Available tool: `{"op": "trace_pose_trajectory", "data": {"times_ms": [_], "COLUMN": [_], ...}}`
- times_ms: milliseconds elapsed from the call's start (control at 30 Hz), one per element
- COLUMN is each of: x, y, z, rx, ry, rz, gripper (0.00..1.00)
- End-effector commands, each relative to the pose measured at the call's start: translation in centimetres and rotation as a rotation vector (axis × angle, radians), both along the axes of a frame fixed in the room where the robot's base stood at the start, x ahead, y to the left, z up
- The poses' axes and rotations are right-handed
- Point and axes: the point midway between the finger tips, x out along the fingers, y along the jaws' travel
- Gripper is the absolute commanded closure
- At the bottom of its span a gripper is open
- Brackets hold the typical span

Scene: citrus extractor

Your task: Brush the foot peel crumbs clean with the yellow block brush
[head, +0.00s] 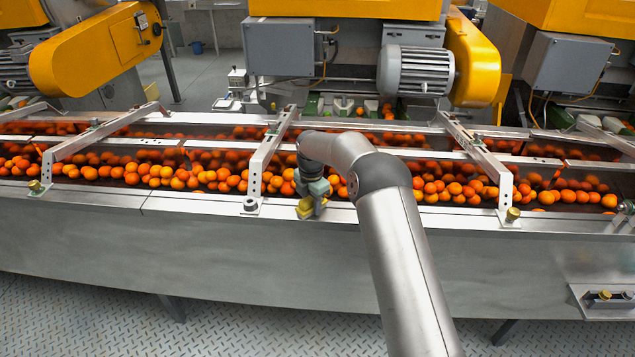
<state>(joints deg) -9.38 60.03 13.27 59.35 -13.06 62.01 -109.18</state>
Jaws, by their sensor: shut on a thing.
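My gripper (314,194) points down at the near edge of the conveyor, in the middle of the head view. It is shut on the yellow block brush (306,210). The brush is small here and partly covered by my fingers; its bristles cannot be made out. It is at the near metal rail, to the right of a bracket foot (250,205) with a dark round bolt. I cannot tell whether the brush touches the rail. Peel crumbs cannot be made out at this size.
Oranges (190,177) fill the conveyor behind the rail. Metal cross brackets (272,150) span it, with another bracket (480,155) to the right of my arm. A small tray (605,298) is at the lower right. Machines with a grey motor (414,72) stand behind.

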Motion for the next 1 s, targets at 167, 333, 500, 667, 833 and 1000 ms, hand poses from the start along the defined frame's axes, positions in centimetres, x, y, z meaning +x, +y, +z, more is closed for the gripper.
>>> {"op": "trace_pose_trajectory", "data": {"times_ms": [167, 333, 500, 667, 833, 1000], "x": [0.0, 0.0, 0.0, 0.1, 0.1, 0.0], "y": [0.0, 0.0, 0.0, -0.1, -0.1, -0.1], "z": [3.1, 4.7, 6.2, 7.6, 8.4, 8.3], "rx": [0.001, 0.002, 0.001, 0.001, 0.001, 0.001], "ry": [-0.001, -0.002, -0.001, -0.003, -0.003, -0.001], "rz": [0.000, -0.001, -0.001, -0.001, -0.002, -0.001], "gripper": [0.89, 0.89, 0.89, 0.89, 0.89, 0.89]}}
